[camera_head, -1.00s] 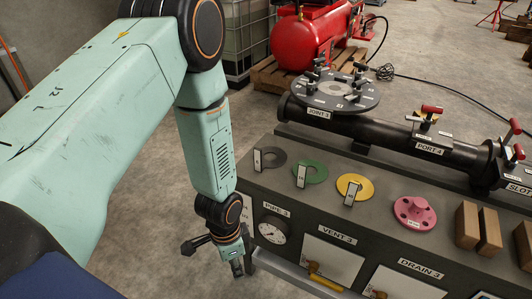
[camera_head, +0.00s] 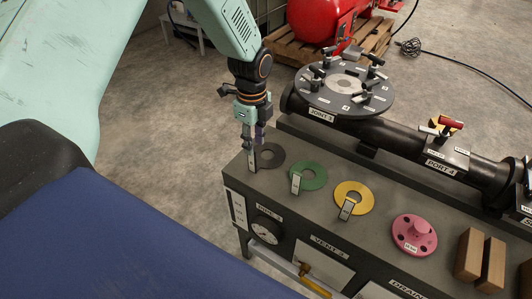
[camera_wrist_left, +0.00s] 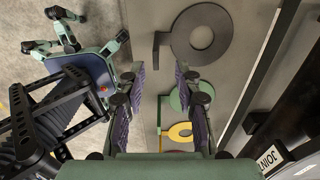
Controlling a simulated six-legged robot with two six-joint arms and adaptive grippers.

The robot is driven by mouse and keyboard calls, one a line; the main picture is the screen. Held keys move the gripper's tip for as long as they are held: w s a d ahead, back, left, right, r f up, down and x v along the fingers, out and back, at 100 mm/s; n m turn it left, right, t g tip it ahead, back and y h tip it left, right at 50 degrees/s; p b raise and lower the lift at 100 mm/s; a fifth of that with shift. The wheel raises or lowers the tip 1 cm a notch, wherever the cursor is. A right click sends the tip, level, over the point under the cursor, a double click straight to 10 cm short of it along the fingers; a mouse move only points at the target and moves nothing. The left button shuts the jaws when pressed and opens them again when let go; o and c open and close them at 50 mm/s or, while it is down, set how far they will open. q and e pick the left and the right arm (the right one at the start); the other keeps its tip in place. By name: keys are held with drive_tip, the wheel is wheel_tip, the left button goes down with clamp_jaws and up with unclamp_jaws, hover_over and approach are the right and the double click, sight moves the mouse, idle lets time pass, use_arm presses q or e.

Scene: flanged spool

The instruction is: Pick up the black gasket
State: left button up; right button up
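The black gasket (camera_head: 278,157) is a flat dark ring with an upright tab (camera_head: 253,161) at its left. It lies on the grey bench top at the left end of a row. In the left wrist view the gasket (camera_wrist_left: 222,42) shows whole, with its tab (camera_wrist_left: 157,48) pointing left. My left gripper (camera_head: 254,146) points down over the gasket's tab side. In the left wrist view its two fingers (camera_wrist_left: 160,72) are apart with nothing between them, and the tab lies ahead of the gap. Whether they touch it cannot be told. My right gripper is not in view.
A green gasket (camera_head: 316,171), a yellow gasket (camera_head: 364,191) and a pink flange (camera_head: 414,243) lie to the right on the bench. Wooden blocks (camera_head: 468,252) stand farther right. A dark pipe (camera_head: 400,143) with a round flanged plate (camera_head: 382,99) runs behind the row.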

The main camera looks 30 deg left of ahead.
use_arm(q)
drive_tip(key=shift+s+d+f, duration=0.15)
drive_tip(key=shift+s+f, duration=0.1)
drive_tip(key=shift+f, duration=0.1)
drive_tip(key=b, duration=0.2)
hover_over(252, 172)
drive_tip(key=f, duration=0.5)
drive_tip(key=shift+w+f, duration=0.2)
drive_tip(key=shift+f, duration=0.1)
drive_tip(key=shift+d+f, duration=0.1)
drive_tip(key=shift+f, duration=0.3)
drive_tip(key=shift+s+f, duration=0.1)
drive_tip(key=shift+f, duration=0.1)
drive_tip(key=shift+a, duration=0.2)
drive_tip(key=shift+f, duration=0.1)
